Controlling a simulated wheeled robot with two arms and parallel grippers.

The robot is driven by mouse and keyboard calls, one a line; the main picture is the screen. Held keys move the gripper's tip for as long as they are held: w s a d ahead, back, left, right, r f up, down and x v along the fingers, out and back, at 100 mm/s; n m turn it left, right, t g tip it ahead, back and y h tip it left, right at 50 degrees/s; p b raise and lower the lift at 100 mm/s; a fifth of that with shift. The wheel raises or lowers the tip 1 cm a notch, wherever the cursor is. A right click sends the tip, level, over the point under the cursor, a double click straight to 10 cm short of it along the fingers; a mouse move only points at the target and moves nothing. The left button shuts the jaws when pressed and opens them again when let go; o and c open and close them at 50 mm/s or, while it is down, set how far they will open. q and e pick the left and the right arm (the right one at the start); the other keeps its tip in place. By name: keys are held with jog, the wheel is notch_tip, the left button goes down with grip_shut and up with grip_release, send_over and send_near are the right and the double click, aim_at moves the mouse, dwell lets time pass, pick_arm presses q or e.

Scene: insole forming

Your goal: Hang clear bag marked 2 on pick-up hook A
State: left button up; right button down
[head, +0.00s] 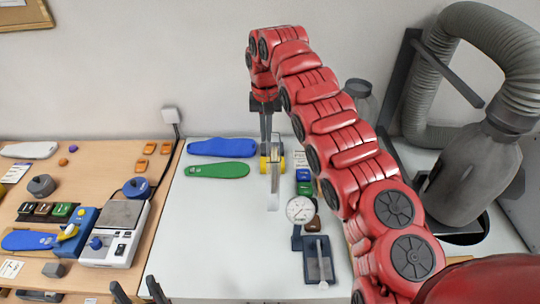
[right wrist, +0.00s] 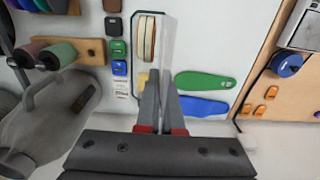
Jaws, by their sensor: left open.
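My right gripper (head: 268,122) points down over the back of the white table, at the end of the red arm. It is shut on a narrow, see-through strip (head: 272,190), which looks like a clear bag seen nearly edge-on. The bag also shows in the right wrist view (right wrist: 168,48), standing out past the fingertips (right wrist: 160,100). No number can be read on it. My left gripper (head: 137,291) shows only as two dark fingertips, apart and empty, at the bottom edge. I cannot make out pick-up hook A in either view.
A blue insole (head: 222,147) and a green insole (head: 217,170) lie left of the bag. A dial gauge (head: 300,209) stands to its right. A white scale (head: 115,232) stands on the wooden table. A grey hose machine (head: 474,175) fills the right side. The white table's front left is clear.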

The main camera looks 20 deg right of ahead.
notch_tip(320, 180, down, 6)
jog(key=shift+r+p, duration=0.15)
jog(key=shift+p, duration=1.05)
jog(key=shift+f, duration=0.25)
jog(key=c, duration=1.1)
grip_release()
jog(key=shift+r, duration=0.1)
jog(key=shift+o, duration=0.2)
